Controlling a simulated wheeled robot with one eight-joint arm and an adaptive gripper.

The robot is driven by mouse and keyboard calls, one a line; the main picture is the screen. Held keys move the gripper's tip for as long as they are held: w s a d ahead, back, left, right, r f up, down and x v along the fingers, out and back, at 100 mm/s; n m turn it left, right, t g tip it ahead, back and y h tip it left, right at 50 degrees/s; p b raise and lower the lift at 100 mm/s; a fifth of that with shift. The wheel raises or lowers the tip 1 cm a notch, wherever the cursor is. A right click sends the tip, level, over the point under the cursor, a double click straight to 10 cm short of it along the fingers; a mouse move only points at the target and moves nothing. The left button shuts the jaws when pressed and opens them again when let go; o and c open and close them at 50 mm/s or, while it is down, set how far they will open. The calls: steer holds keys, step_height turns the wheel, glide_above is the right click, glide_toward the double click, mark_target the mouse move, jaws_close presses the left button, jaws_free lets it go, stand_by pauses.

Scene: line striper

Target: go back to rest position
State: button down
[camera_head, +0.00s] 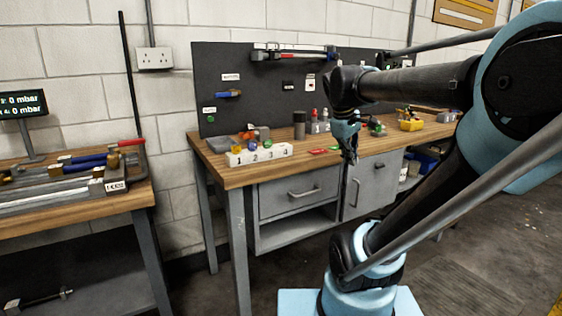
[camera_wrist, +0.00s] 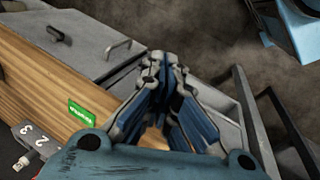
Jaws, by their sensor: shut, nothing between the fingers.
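My gripper (camera_head: 350,157) hangs at the end of my arm, in front of the front edge of the workbench (camera_head: 232,176) in the head view. It points downward and looks clear of the bench items. In the wrist view my gripper (camera_wrist: 160,62) has its fingertips together and holds nothing. Below it the wrist view shows the bench drawers and the dark floor. My arm reaches in from the right of the head view.
A white numbered block (camera_head: 259,154) stands near the bench's front left. A green label (camera_wrist: 82,112) lies on the wood. A second bench (camera_head: 75,200) with tools stands at the left. A dark pegboard (camera_head: 225,75) rises behind. Open floor (camera_head: 470,220) lies at the right.

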steer(key=s+a+f+m+y, duration=0.1)
steer(key=s+f+m, duration=0.2)
steer(key=s+f, duration=0.3)
steer(key=s+a+f+m+y, duration=0.2)
steer(key=s+f+m, duration=0.2)
steer(key=s+f, duration=0.3)
step_height(320, 180, down, 6)
steer(key=shift+s+r+m+g, duration=0.15)
steer(key=shift+s+m+g, duration=0.05)
steer(key=shift+m+g, duration=0.1)
steer(key=shift+w, duration=0.1)
steer(key=shift+w+f, duration=0.2)
steer(key=shift+w, duration=0.15)
